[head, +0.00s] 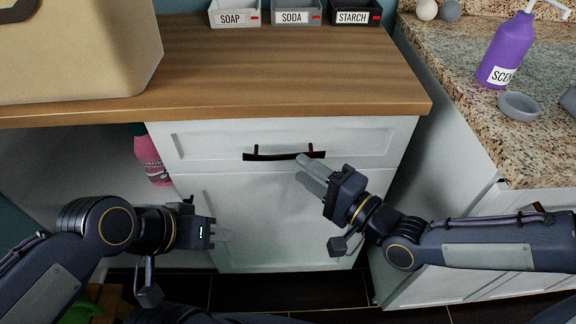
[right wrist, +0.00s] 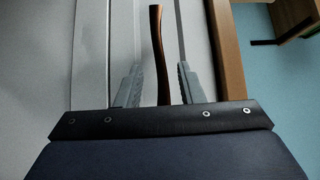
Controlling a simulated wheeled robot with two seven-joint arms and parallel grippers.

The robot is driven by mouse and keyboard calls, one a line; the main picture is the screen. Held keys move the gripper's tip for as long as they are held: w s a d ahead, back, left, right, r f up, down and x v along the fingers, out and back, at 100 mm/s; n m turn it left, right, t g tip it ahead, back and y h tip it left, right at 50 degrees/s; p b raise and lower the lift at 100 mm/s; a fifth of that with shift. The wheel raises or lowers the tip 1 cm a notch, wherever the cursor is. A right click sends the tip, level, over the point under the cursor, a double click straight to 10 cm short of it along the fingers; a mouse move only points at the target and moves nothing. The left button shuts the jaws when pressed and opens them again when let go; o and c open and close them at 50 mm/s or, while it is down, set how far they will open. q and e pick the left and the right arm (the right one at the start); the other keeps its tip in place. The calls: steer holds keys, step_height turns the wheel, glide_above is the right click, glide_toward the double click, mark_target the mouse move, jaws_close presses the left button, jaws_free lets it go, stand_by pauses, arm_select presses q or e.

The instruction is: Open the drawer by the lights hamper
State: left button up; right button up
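The white drawer (head: 215,141) sits under the wooden counter and looks closed. Its dark bar handle (head: 262,155) runs level across the front; it also shows in the right wrist view (right wrist: 157,45). My right gripper (head: 303,170) is at the right part of the handle. In the right wrist view its two fingers (right wrist: 160,85) are apart, with the handle between them and gaps on both sides. My left gripper (head: 230,236) is lower left, in front of the cabinet door and away from the handle; its finger gap is unclear. No hamper label is readable.
A large beige container (head: 75,55) stands on the wooden counter (head: 280,80). Soap, soda and starch bins (head: 295,14) line the back. A pink bottle (head: 152,158) is left of the cabinet. A granite counter (head: 450,60) with a purple bottle (head: 507,50) is at right.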

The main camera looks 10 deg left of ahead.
mark_target(287, 158)
steer(key=b+x, duration=0.1)
steer(key=x, duration=0.5)
steer(key=shift+w+a, duration=0.1)
steer(key=shift+a, duration=0.15)
jaws_close()
